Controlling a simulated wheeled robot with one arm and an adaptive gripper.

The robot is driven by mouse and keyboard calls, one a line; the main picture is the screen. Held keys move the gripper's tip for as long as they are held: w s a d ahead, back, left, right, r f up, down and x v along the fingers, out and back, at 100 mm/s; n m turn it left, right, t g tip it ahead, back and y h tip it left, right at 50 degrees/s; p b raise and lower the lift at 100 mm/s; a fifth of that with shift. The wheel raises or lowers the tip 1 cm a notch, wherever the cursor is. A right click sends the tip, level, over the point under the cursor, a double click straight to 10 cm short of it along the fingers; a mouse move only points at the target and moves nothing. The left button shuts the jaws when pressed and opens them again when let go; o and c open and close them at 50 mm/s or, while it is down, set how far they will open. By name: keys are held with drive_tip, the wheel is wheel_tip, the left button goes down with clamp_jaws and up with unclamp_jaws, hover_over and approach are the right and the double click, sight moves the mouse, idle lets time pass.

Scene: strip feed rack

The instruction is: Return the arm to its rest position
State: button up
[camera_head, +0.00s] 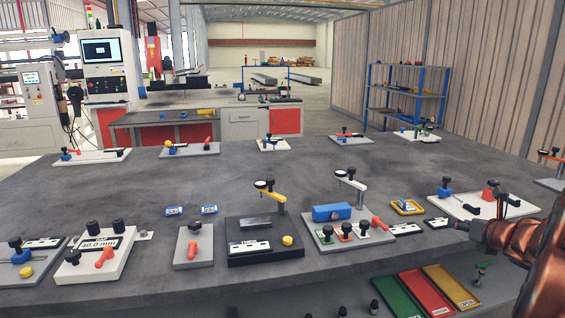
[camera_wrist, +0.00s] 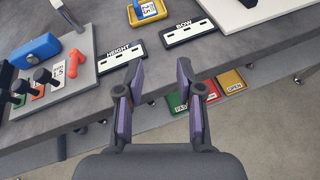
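My gripper (camera_wrist: 160,108) shows in the wrist view with its two purple-padded fingers apart and nothing between them. It is above the front edge of the grey table (camera_wrist: 215,48). In the head view my copper-coloured arm is at the right edge, and the gripper end (camera_head: 464,226) shows only small and dark there. It is to the right of the HEIGHT and BOW label plates (camera_wrist: 124,62), which lie flat on the table.
A gauge fixture with a blue block (camera_head: 332,212) and a red handle stands left of my gripper. A yellow tray (camera_head: 407,207) lies behind the plates. Green, red and yellow bins (camera_head: 452,287) sit below the table's front edge. Several other fixtures stand across the table.

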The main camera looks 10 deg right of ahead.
drive_tip(key=s+a+f+m+g+h, duration=0.1)
drive_tip(key=s+a+f+m+g, duration=0.25)
drive_tip(key=a+m, duration=0.65)
drive_tip(key=s+a+f+m+g+h, duration=0.15)
drive_tip(key=s+a+m+g, duration=0.35)
drive_tip(key=a+m, duration=0.5)
drive_tip(key=s+a+f+m+g+y, duration=0.35)
drive_tip(key=s+a+m, duration=0.25)
drive_tip(key=s+a, duration=0.6)
drive_tip(key=s+a+f+m+g+y, duration=0.25)
drive_tip(key=s+a+m+g, duration=0.2)
drive_tip(key=s+a, duration=0.65)
wheel_tip(320, 180, up, 14)
drive_tip(key=w+t+p, duration=0.1)
drive_tip(key=p, duration=1.3)
drive_tip(key=shift+w+d+r+m+t, duration=0.15)
drive_tip(key=shift+w+r+m+t, duration=0.1)
drive_tip(key=shift+m+t, duration=0.1)
